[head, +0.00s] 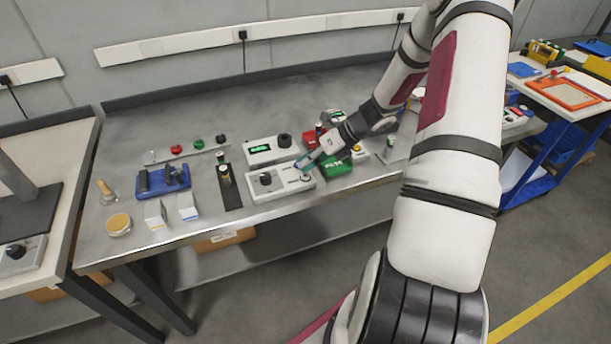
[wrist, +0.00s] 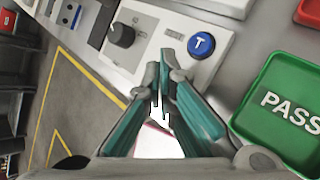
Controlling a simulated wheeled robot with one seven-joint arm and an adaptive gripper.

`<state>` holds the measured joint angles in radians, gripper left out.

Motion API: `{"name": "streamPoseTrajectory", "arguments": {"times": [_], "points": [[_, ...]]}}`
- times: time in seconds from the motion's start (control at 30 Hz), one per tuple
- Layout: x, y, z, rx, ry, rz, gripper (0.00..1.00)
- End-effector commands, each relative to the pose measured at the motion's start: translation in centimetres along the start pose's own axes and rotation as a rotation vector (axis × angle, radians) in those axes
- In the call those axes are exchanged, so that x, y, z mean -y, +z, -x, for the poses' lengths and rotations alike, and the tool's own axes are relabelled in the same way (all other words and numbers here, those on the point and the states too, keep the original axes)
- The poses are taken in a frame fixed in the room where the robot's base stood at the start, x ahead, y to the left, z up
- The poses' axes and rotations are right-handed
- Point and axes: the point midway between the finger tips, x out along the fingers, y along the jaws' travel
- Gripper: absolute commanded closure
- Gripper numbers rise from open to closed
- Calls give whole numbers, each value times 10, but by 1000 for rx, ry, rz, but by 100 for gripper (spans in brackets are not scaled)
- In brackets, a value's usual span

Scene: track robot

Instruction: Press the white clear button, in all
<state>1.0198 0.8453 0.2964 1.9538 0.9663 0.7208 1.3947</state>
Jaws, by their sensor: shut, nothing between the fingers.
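My gripper (head: 302,166) is over the right part of a light grey control box (head: 284,188) near the bench's front edge. In the wrist view, its teal fingers (wrist: 164,77) are shut with their tips together, pointing at the face of the box (wrist: 143,55). A black knob (wrist: 121,35) is left of the tips, and a round blue button marked T (wrist: 201,44) is right of them. I cannot make out a white button; the fingers hide part of the box. I cannot tell whether the tips touch it.
A green PASS tray (wrist: 288,112) is close on the right. Behind the box stands another box with a green display (head: 260,149). A blue fixture (head: 163,183) and small cartons (head: 188,207) are to the left. The bench's back left (head: 150,120) is clear.

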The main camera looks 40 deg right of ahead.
Motion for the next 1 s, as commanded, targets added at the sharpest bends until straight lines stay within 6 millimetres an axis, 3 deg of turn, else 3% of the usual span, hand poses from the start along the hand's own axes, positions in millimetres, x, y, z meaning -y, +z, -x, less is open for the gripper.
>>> {"name": "streamPoseTrajectory", "arguments": {"times": [1.0], "points": [[4, -4, -6, 0, 0, 0, 100]]}}
